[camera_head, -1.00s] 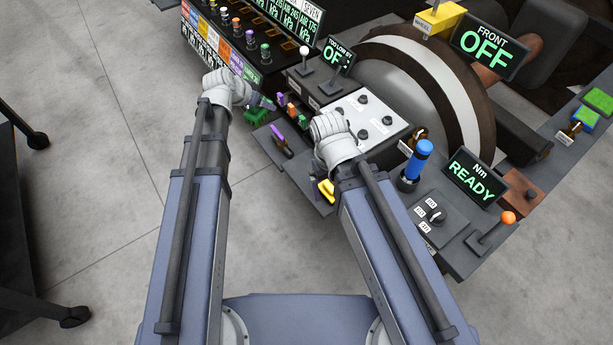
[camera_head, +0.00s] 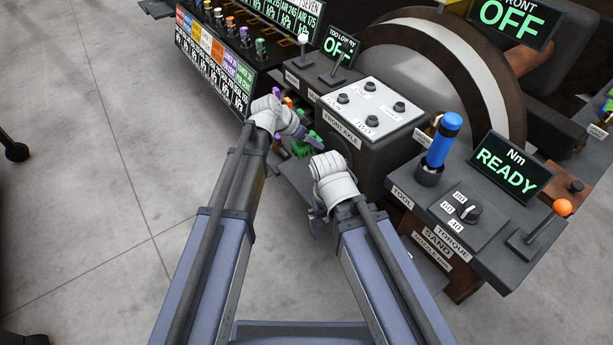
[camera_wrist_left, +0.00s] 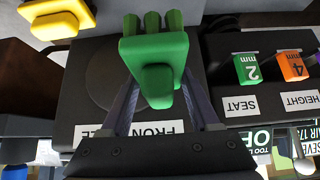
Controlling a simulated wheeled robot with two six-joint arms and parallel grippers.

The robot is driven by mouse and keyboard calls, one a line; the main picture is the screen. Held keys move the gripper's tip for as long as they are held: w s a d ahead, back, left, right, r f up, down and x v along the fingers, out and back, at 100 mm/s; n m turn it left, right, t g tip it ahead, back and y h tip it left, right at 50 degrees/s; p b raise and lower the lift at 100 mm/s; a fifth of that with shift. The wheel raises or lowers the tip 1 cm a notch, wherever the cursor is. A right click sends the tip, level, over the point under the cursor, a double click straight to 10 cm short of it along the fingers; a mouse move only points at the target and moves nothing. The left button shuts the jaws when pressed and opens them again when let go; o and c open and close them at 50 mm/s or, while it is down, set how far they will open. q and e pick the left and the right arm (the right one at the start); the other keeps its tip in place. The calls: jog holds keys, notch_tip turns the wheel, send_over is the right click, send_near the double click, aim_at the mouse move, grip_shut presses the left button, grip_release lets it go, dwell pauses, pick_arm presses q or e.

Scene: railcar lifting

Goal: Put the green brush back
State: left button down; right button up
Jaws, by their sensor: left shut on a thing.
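The green brush (camera_wrist_left: 153,50) is in my left gripper (camera_wrist_left: 158,95), which is shut on it; the brush fills the middle of the left wrist view. In the head view the left gripper (camera_head: 300,138) is beside the grey console, with the green brush (camera_head: 303,149) just below it. In the wrist view a dark pad with a round mark and a label reading "FRON" (camera_wrist_left: 150,130) lies behind the brush; I cannot tell whether they touch. My right gripper (camera_head: 316,224) is low in front of the console, its fingers mostly hidden by its own wrist.
Green "2 mm" (camera_wrist_left: 247,67) and orange "4 mm" (camera_wrist_left: 292,66) blocks stand beside the pad. A yellow thing (camera_wrist_left: 56,20) is at the upper left. The front axle box (camera_head: 370,112) and a blue-handled tool (camera_head: 443,138) are to the right. Clear floor lies left.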

aim_at(311, 153)
pick_arm(q)
notch_tip(311, 153, down, 6)
jog(key=b, duration=0.6)
jog(key=shift+f, duration=0.15)
jog(key=shift+f, duration=0.1)
notch_tip(311, 153, down, 4)
jog(key=b, duration=0.4)
jog(key=shift+r, duration=0.25)
jog(key=shift+f, duration=0.2)
jog(key=shift+c, duration=0.6)
grip_release()
jog(key=shift+r, duration=0.1)
